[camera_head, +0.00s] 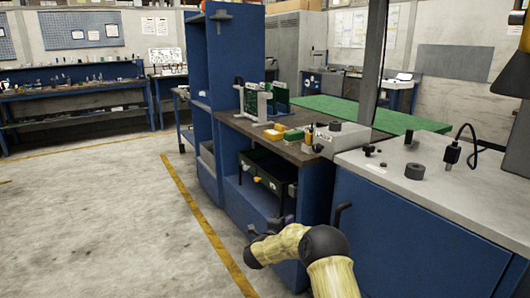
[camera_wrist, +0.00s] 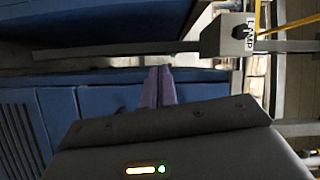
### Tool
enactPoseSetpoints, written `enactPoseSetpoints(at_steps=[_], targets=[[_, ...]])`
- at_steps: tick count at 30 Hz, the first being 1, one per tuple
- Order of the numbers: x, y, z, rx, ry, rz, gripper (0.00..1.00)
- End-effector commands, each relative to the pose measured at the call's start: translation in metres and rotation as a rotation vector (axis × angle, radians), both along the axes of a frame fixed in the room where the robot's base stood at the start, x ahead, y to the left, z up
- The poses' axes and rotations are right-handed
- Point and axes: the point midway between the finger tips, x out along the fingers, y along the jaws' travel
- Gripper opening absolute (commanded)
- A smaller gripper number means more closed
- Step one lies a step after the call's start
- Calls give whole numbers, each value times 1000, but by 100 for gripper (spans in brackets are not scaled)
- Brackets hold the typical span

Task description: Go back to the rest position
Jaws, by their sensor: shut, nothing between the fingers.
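My gripper (camera_wrist: 158,74) shows in the wrist view with its two purple fingers together and nothing between them. In the head view my gripper (camera_head: 288,218) is small and partly hidden by my own yellow and black arm, in front of the blue cabinet (camera_head: 400,235). It is below the level of the worktop and apart from the objects on it.
A grey worktop (camera_head: 440,190) carries a black ring (camera_head: 415,171) and a black device with a cable (camera_head: 452,153). A dark bench (camera_head: 300,152) holds small parts and green boards. A blue shelf unit (camera_head: 224,100) stands behind it. The floor (camera_head: 100,210) at left is clear.

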Motion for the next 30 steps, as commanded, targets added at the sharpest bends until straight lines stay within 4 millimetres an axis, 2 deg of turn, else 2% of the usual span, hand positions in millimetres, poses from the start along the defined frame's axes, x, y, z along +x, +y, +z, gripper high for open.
enactPoseSetpoints(at_steps=[1,7,11,14,20,30], targets=[[0,8,16,-40,35,80,0],[-17,34,45,-224,219,375,0],[-45,42,53,-352,358,543,0],[-74,42,55,-451,474,660,0],[-152,26,48,-630,731,870,0],[-323,-26,25,-814,1180,1178,0]])
